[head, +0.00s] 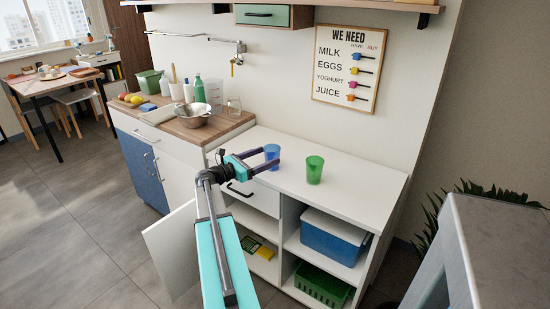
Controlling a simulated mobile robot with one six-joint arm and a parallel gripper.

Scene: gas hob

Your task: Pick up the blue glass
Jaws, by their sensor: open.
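The blue glass (272,152) stands upright on the white counter in the head view, left of the green glass (314,170). My gripper (266,158) is at the blue glass, its two dark fingers apart and pointing right toward it. One finger reaches the glass's left side and the other passes near its base, covering part of it. I cannot tell whether the fingers touch the glass.
The white counter (352,184) is clear to the right of the green glass. A wooden worktop at the left holds a metal bowl (193,115), bottles and a clear glass (234,107). Below, a cabinet door (172,250) stands open, and shelves hold a blue box (330,240) and green basket (322,286).

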